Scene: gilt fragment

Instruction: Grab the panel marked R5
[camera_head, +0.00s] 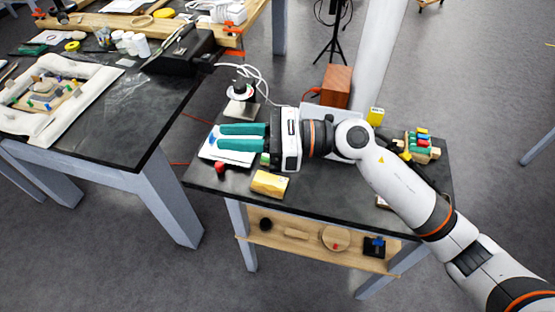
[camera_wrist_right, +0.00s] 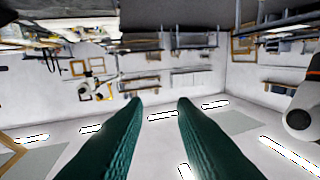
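No R5 mark can be read in either view, so I cannot tell which thing is the panel. My right gripper (camera_head: 219,137) is above the left part of the small dark table (camera_head: 330,183). Its two green fingers point left, are apart and hold nothing between them. They pass over a white sheet with blue marks (camera_head: 212,154) and hide part of it. In the right wrist view, the fingers (camera_wrist_right: 160,102) are also apart, with nothing between them. A yellow block (camera_head: 270,183) lies near the table's front edge, below the gripper. My left gripper is not in view.
A red-brown box (camera_head: 336,86) stands at the table's back. A small round device (camera_head: 240,92) with white cables is behind the gripper. A red item (camera_head: 220,167) is near the left edge. A larger table (camera_head: 100,140) at left bears a white-padded piece (camera_head: 98,75).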

